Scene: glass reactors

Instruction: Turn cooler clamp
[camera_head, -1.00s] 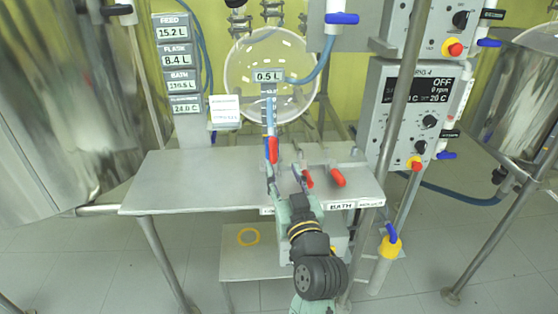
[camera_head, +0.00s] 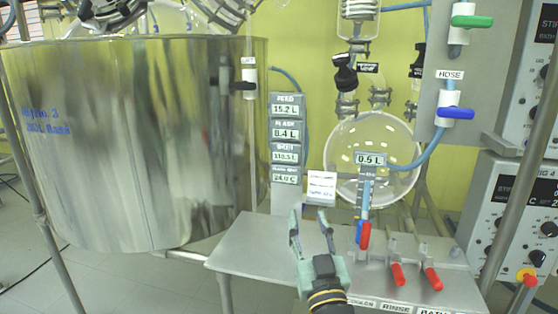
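Three red-handled clamps sit on the grey metal bench (camera_head: 255,255). The left red handle (camera_head: 365,235) stands upright in front of a blue hose. The middle red handle (camera_head: 398,274) and right red handle (camera_head: 433,279) point toward me. Front-edge labels (camera_head: 362,302) are small; one seems to read "COOLER", others "RINSE" and "BATH". I cannot tell for certain which handle is the cooler clamp. My gripper (camera_head: 312,222) is open and empty, fingers pointing up and away, left of the left handle and apart from it. My wrist covers part of the bench.
A large steel vessel (camera_head: 150,140) fills the left. A display stack (camera_head: 286,135) and a white card (camera_head: 321,188) stand behind my gripper. A round glass flask (camera_head: 385,140) hangs behind the clamps. Control boxes (camera_head: 510,215) and a pole crowd the right.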

